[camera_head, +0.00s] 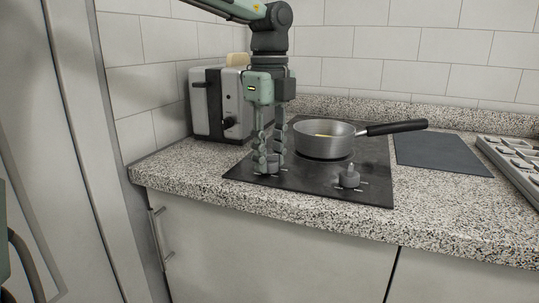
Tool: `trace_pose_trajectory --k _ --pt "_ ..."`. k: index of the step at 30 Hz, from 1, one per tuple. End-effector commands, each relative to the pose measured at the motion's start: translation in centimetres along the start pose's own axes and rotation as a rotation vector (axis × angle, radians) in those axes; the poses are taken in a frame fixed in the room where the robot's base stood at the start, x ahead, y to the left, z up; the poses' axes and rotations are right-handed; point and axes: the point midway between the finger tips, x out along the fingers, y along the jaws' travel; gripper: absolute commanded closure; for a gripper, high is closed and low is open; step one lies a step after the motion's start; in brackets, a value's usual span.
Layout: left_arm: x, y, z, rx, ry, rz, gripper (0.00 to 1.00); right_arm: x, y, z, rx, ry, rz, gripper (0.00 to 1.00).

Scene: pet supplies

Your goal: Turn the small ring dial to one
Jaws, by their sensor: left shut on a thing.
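The black cooktop (309,182) lies in the granite counter and has two grey dials near its front edge. My left gripper (269,160) points straight down at the left dial (272,169), with its fingers shut around it. The fingers hide much of this dial, and its pointer cannot be read. The right dial (349,178) stands free, with small pale marks around it that are too small to read. I cannot tell from marks which dial is the small ring's. My right gripper is not in view.
A grey saucepan (322,144) with a black handle (397,127) pointing right sits on the cooktop, close to my gripper's right. A toaster (208,102) with bread stands behind left. A dark board (441,153) and a cutlery tray (514,158) lie to the right.

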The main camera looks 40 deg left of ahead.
Motion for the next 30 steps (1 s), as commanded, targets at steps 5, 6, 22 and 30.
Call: trace_pose_trajectory --k 5,6,22,30 --pt "-0.06 -0.03 0.0 0.034 0.0 -0.002 1.0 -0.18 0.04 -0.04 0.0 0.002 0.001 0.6" --pt "-0.06 -0.03 0.0 0.038 0.0 -0.002 1.0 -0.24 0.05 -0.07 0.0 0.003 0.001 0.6" --pt "-0.07 -0.04 0.01 0.042 0.0 -0.002 0.56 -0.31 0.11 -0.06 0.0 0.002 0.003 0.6" --pt "-0.03 -0.02 0.01 0.042 0.0 -0.001 0.5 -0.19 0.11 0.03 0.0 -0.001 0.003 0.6"
